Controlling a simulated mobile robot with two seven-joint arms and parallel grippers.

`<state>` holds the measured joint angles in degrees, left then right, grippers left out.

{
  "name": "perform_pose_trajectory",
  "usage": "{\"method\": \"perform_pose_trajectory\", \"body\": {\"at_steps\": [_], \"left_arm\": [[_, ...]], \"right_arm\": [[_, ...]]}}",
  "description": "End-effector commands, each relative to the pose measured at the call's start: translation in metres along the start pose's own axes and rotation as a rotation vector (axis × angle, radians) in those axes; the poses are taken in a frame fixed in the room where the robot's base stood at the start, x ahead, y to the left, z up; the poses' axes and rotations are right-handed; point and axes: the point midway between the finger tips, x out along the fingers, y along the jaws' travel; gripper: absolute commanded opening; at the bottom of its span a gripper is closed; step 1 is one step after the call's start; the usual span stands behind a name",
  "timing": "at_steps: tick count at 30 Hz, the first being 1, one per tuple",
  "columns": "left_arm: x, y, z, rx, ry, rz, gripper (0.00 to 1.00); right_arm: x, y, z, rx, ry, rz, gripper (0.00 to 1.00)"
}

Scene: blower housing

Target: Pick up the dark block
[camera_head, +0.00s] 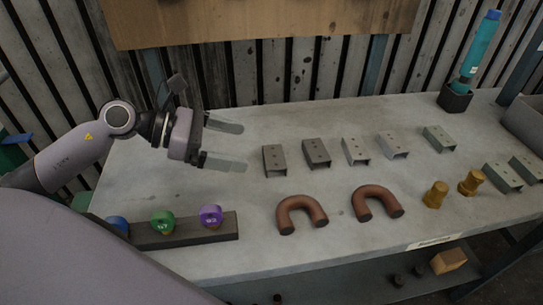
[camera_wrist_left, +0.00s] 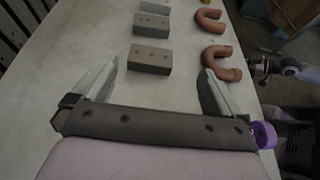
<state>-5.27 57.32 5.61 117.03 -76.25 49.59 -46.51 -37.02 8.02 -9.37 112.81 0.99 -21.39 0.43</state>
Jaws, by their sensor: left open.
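Two dark grey-brown blocks stand at the left end of a row on the table: the first block (camera_head: 275,160) and the second block (camera_head: 316,153). They look alike in shade, and I cannot tell for sure which one the task means. In the left wrist view the first block (camera_wrist_left: 150,58) lies ahead of the fingertips, between their lines, with the second block (camera_wrist_left: 152,24) behind it. My left gripper (camera_head: 232,145) is open and empty, left of the first block and apart from it. Its two fingers also show in the left wrist view (camera_wrist_left: 158,75).
Lighter blocks (camera_head: 355,151) continue the row rightward. Two brown U-shaped pipes (camera_head: 302,214) lie in front. A dark rail (camera_head: 180,233) with blue, green and purple rings (camera_head: 210,214) is at front left. Brass pieces (camera_head: 435,195) and a teal bottle (camera_head: 481,45) are right.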

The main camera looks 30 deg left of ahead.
Motion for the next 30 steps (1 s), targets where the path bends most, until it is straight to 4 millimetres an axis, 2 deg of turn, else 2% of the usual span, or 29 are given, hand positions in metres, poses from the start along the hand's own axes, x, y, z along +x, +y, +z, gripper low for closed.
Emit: {"method": "perform_pose_trajectory", "body": {"at_steps": [1,5,20,25,30], "left_arm": [[0.006,0.0,-0.015,0.0,0.0,0.0,1.0],[0.01,0.0,-0.023,0.0,-0.001,0.0,1.0],[0.036,0.002,-0.02,-0.001,-0.004,0.001,1.0],[0.058,0.003,-0.018,-0.002,-0.006,-0.001,1.0],[0.076,0.004,-0.02,-0.002,-0.003,0.0,1.0]], "right_arm": [[0.01,0.0,0.013,0.001,-0.003,-0.002,0.43],[0.014,-0.001,0.02,0.002,-0.008,-0.003,0.43],[0.009,-0.001,0.012,-0.003,0.001,-0.003,0.43],[0.005,0.001,0.008,-0.007,0.005,0.001,0.43],[0.004,0.003,0.013,-0.01,-0.007,0.006,0.43]]}}
